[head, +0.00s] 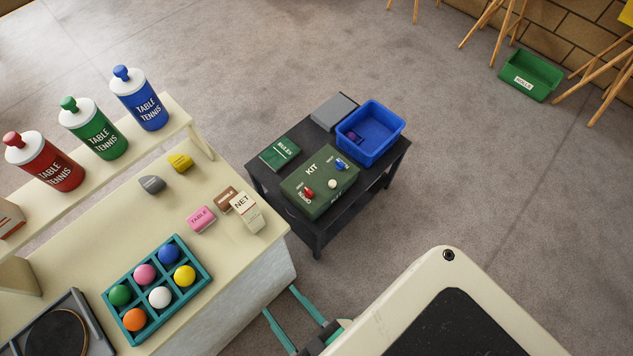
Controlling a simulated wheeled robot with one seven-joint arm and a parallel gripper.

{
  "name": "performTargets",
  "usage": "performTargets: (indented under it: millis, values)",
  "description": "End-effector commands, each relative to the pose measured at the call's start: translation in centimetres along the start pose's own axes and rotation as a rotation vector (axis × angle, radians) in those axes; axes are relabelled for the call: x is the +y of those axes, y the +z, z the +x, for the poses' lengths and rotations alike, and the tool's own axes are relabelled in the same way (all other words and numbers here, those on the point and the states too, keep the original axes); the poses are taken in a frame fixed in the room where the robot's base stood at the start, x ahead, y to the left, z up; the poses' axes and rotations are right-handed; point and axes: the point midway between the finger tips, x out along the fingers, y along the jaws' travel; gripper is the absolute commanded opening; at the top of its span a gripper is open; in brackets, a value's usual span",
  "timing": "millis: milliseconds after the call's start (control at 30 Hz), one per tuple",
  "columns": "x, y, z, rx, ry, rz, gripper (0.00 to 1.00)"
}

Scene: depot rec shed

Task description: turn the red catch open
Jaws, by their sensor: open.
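The red catch (308,193) is a small red knob on the near left part of a dark green box (318,174) marked KIT. Small white lettering beside the catch is too small to read surely, and I cannot tell its turn position. A blue catch (341,164) sits at the box's far right, and a pale round knob (332,184) sits near its front edge. The box looks closed. My gripper (279,299) shows two teal fingers at the bottom, spread apart and empty. It is well short of the box, beside the counter's end.
The box stands on a black cart (316,235) with a blue bin (370,155), a green RULES box (280,154) and a grey block (334,112). A cream counter (225,255) at left holds bottles, a teal tray (205,283) of balls and small boxes. Floor right of the cart is clear.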

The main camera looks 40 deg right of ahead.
Motion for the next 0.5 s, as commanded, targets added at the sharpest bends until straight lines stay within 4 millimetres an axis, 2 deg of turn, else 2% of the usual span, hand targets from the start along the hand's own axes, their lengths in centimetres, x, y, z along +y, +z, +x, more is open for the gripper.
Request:
performTargets:
  millis: [167,300,400,500]
  values:
    - [6.2,6.9,1.9,-0.191,-0.021,0.025,0.52]
    - [13.4,11.4,4.3,-0.354,0.028,0.07,0.52]
    - [18.8,13.2,6.5,-0.447,0.09,0.113,0.52]
    - [24.0,13.9,9.0,-0.522,0.169,0.169,0.52]
